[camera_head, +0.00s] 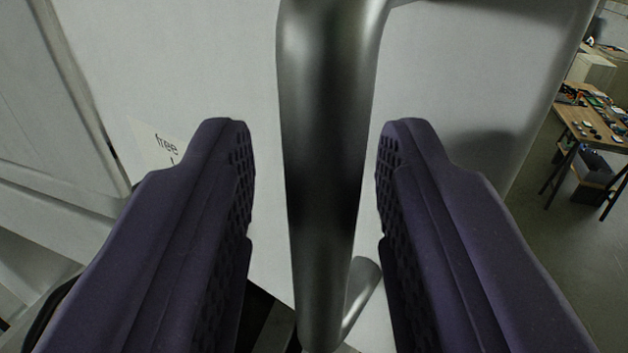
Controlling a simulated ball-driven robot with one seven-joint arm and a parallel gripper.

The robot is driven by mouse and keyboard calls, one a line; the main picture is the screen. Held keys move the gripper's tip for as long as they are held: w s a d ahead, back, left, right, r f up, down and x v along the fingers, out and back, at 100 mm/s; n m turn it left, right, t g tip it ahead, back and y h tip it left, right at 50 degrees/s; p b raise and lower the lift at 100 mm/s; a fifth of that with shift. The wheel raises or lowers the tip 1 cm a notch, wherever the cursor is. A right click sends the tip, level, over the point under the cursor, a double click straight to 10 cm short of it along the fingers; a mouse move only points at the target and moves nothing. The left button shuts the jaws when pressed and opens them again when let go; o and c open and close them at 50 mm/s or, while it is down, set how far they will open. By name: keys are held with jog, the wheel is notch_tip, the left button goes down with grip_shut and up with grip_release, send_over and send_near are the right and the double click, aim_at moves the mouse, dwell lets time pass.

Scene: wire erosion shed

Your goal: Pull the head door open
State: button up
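The head door (455,80) is a pale grey panel that fills most of the view. A thick metal bar handle (325,150) runs nearly upright down its front, with its lower mount bending back to the right near the bottom. My gripper (314,160) has two purple fingers with textured inner pads. It is open, with one finger on each side of the handle. A gap shows between each finger and the bar, so neither appears to touch it.
Pale machine panels (50,110) stand at the left, beyond a seam beside the door. At the far right, past the door's edge, a wooden table (590,122) bears small items, with dark boxes under it. Grey floor (560,250) shows clear at the right.

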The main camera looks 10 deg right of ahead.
jog(key=v, duration=0.7)
jog(key=shift+s+a, duration=0.15)
jog(key=shift+s, duration=0.15)
